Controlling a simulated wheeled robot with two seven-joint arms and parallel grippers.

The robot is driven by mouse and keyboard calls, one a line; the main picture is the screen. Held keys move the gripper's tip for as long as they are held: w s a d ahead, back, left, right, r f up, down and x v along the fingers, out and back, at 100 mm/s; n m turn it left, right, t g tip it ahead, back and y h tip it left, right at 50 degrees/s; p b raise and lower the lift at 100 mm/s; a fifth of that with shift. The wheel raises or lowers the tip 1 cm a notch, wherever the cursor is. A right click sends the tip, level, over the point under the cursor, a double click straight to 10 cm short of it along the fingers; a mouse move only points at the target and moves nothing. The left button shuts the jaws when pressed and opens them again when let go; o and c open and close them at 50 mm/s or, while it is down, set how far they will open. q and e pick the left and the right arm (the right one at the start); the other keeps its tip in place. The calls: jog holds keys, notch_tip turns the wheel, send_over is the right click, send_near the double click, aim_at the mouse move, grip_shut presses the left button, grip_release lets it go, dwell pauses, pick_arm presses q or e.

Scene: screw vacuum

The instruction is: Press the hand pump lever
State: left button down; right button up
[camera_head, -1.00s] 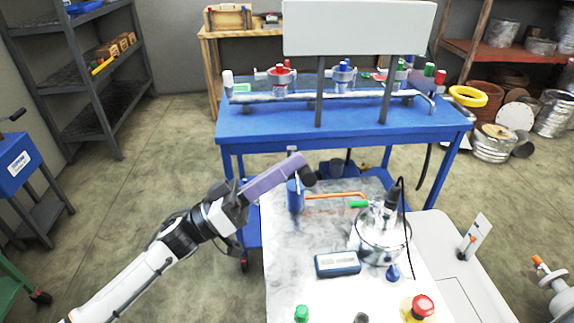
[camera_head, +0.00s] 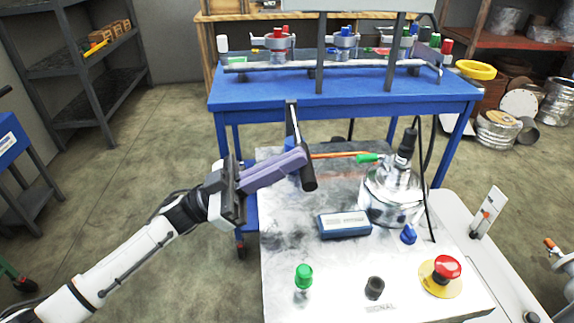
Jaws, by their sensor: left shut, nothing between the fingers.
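The hand pump lever (camera_head: 308,179) is a dark bar with a black rounded grip, at the far left part of the white marbled tabletop. Its grip end points toward me, and the bar runs back and up. My left gripper (camera_head: 300,160) has purple fingers, is shut and empty, and lies right at the lever's left side near the grip. I cannot tell whether they touch. The pump's blue body is largely hidden behind the fingers and lever. My right gripper is not in view.
An orange hose (camera_head: 340,155) runs right to a metal vacuum chamber (camera_head: 392,193). A blue gauge box (camera_head: 344,224), a green knob (camera_head: 304,276), a black knob (camera_head: 374,287) and a red button (camera_head: 446,267) stand nearer. A blue bench (camera_head: 340,108) is behind.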

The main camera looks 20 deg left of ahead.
pick_arm(q)
jog(key=shift+d+f, duration=0.1)
jog(key=shift+f, duration=0.55)
notch_tip(320, 180, up, 5)
jog(key=p, duration=0.4)
jog(key=b+v, duration=0.1)
jog(key=v, duration=0.9)
jog(key=shift+s+a+m+b, duration=0.3)
jog(key=shift+s+a, duration=0.05)
jog(key=shift+s, duration=0.15)
jog(key=shift+r, duration=0.1)
